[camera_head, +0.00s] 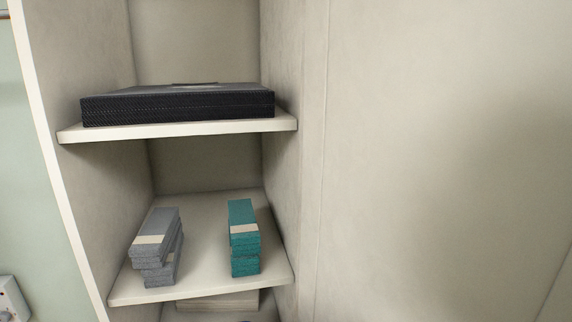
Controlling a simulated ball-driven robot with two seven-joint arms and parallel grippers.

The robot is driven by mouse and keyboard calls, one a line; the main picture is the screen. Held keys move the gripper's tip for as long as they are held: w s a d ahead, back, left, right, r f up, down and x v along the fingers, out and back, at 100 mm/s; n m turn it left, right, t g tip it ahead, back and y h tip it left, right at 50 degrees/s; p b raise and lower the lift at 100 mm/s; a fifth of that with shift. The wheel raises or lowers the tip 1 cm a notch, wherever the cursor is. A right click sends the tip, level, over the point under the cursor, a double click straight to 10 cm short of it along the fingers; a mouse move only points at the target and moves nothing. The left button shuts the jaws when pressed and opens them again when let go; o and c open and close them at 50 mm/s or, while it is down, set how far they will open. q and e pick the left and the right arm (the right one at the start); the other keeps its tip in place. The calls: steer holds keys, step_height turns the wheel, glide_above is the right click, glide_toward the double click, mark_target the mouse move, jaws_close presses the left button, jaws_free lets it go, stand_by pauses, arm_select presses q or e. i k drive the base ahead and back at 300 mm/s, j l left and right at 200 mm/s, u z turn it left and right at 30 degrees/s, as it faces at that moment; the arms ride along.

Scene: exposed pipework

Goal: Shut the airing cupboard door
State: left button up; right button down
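The airing cupboard (285,60) stands open in the head view, with its shelves in plain sight. A large plain beige panel (430,170) fills the right side of the view, beyond a thin vertical seam. It appears to be the cupboard door standing open, seen on its inner face. No handle shows on it, and its top and bottom edges are out of view. Neither of my grippers is in view.
The upper shelf (180,133) carries a dark woven flat box (180,104). The lower shelf (205,270) holds a grey folded stack (157,247) and a teal folded stack (243,238). A pale green wall (25,190) with a white fitting (12,298) is at left.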

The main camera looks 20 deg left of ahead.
mark_target(437, 187)
steer(key=l+u, duration=0.3)
steer(key=l, duration=1.5)
steer(key=k+u, duration=0.1)
steer(key=u, duration=1.15)
